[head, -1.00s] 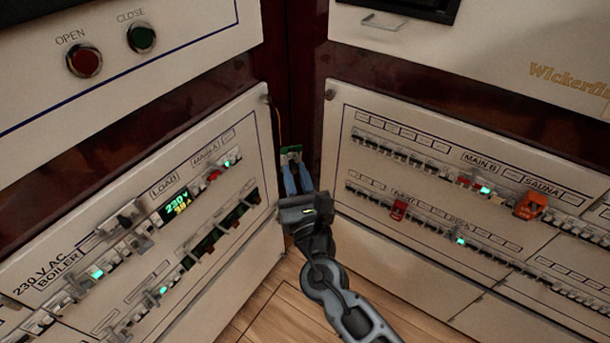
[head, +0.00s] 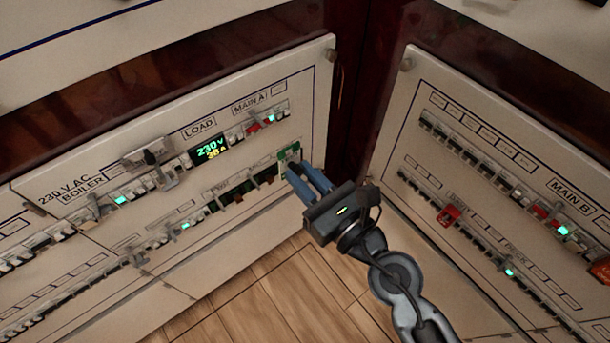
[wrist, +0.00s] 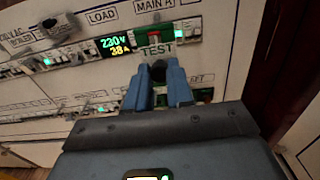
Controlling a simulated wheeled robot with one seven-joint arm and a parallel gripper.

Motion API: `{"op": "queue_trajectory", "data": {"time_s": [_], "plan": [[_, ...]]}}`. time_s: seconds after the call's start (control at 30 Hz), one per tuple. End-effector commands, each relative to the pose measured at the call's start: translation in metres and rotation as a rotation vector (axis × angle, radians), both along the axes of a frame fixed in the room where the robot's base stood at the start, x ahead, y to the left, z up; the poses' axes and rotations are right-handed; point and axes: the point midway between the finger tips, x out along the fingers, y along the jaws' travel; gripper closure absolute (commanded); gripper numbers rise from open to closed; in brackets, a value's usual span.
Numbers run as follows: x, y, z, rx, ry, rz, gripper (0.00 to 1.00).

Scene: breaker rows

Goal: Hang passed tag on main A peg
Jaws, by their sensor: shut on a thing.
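My gripper (head: 300,170) is shut on a small green tag (head: 289,152) and holds it in front of the left panel, below and right of the MAIN A label (head: 250,104). In the wrist view, the blue fingers (wrist: 156,78) grip the tag's lower part. The tag (wrist: 154,36) shows a white band with the word TEST; the rest of its text is hidden or too small. It overlaps the breakers under MAIN A (wrist: 153,5) there. A knob-like round piece (head: 331,55) sits at the left panel's upper right corner. I cannot tell which piece is the MAIN A peg.
The left panel has breaker rows and a lit 230 V display (head: 210,150). The right panel, with MAIN B (head: 568,194) and a red piece (head: 449,215) on its lower row, meets it at a dark corner post (head: 362,90). Wooden floor (head: 250,300) lies below.

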Motion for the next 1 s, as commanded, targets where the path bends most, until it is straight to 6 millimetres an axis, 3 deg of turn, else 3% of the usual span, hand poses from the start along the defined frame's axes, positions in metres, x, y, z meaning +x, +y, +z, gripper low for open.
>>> {"op": "queue_trajectory", "data": {"time_s": [0.3, 1.0], "plan": [[-0.003, -0.003, 0.001, -0.001, -0.001, -0.003, 1.00], [0.042, 0.028, 0.001, 0.000, -0.001, -0.003, 1.00]]}}
